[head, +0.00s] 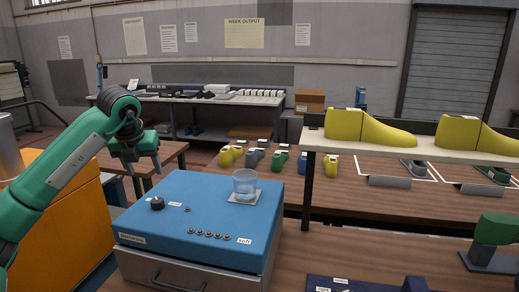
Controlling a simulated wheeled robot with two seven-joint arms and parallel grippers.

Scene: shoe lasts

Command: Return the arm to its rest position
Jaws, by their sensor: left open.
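My left arm (82,160) is green and comes in from the left, bent at a raised joint. My left gripper (147,174) points down, open and empty, above and beyond the left back part of the blue-topped box (188,190). Its two grey fingers stand apart and hold nothing. My right gripper is not in view.
The blue top carries a dark knob (157,203), several small studs and a glass of water (244,184) on a white coaster. An orange cabinet (65,220) stands at left. Yellow lasts (368,128) sit on a raised shelf at right, with a green last (496,229) below.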

